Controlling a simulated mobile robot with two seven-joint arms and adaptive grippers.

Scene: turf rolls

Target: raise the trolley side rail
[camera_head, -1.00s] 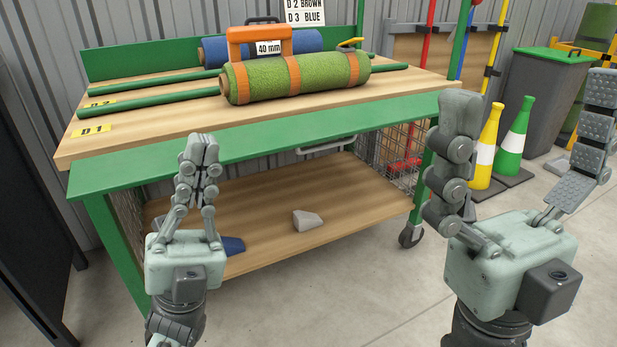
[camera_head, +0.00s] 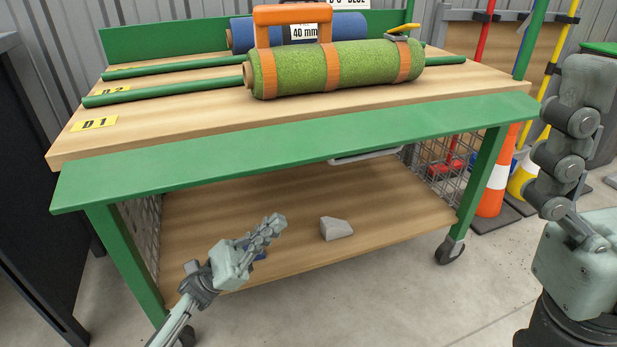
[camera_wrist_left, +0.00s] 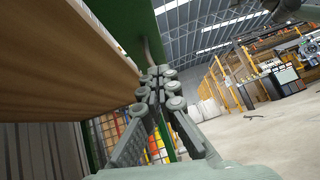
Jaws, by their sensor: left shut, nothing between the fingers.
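The trolley's green side rail (camera_head: 300,150) is a long flat board along the front edge of the wooden top. It lies folded out, slightly below the top's surface. A pale grey handle (camera_head: 366,156) shows under the rail, right of its middle. My left gripper (camera_head: 276,224) is shut and empty, in front of and below the rail. In the left wrist view its fingers (camera_wrist_left: 162,82) are together, close to the rail's green underside (camera_wrist_left: 122,25); contact cannot be told.
A green turf roll (camera_head: 335,68) with orange straps and a blue roll (camera_head: 240,35) lie on the top between green bars. The lower shelf (camera_head: 300,245) holds a grey wedge (camera_head: 336,228). A caster (camera_head: 450,250) and a cone (camera_head: 492,190) stand at right. The front floor is clear.

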